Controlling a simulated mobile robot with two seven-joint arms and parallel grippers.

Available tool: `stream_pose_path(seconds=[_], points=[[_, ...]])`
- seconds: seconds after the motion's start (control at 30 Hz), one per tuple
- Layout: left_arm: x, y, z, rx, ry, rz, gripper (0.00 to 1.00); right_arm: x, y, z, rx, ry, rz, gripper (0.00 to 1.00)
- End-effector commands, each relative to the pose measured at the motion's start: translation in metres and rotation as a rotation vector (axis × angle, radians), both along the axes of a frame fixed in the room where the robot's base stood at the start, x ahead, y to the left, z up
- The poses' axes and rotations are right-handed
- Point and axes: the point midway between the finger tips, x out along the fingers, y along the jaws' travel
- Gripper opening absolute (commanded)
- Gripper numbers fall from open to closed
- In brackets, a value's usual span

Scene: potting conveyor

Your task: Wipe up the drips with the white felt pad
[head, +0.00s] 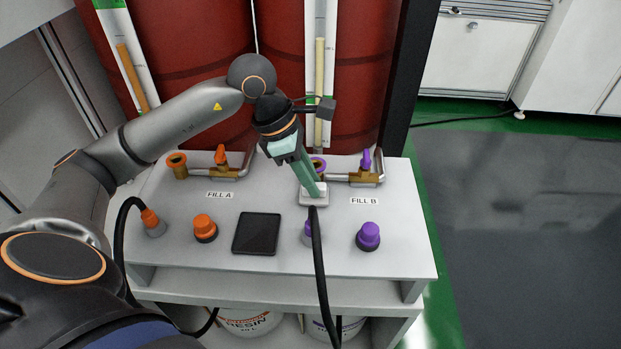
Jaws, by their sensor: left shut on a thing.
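The white felt pad (313,199) is at the tip of my left gripper (314,189), at the panel top between the FILL A and FILL B labels. My left gripper is shut on it and points down and to the right. The pad appears to be on or just above the grey panel; I cannot tell if it touches. No drips can be made out; any under the pad or gripper are hidden. My right gripper is not in view.
The panel (285,263) carries orange caps (205,228), a purple cap (368,236), a black square tray (257,233) and brass valves with an orange handle (221,155) and a purple handle (366,160). A black hose (318,270) crosses the front. Red drums (345,60) stand behind.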

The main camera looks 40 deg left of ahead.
Motion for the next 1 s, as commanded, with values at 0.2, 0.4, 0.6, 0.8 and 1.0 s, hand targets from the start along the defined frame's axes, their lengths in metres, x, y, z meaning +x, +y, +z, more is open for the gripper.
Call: stream_pose_path(seconds=[0.2, 0.4, 0.6, 0.8, 1.0], points=[[0.0, 0.0, 0.022, 0.0, -0.002, 0.0, 0.0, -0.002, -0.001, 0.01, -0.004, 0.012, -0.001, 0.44], [0.0, 0.0, 0.043, 0.001, -0.003, 0.0, 0.0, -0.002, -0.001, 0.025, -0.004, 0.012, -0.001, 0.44], [0.0, 0.0, 0.06, 0.0, -0.002, 0.0, 0.0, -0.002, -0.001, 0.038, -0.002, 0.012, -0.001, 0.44], [0.0, 0.0, 0.059, 0.0, -0.001, 0.0, 0.0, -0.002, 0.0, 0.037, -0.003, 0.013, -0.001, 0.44], [0.0, 0.0, 0.062, 0.0, -0.001, 0.0, 0.0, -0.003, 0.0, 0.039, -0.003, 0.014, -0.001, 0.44]])
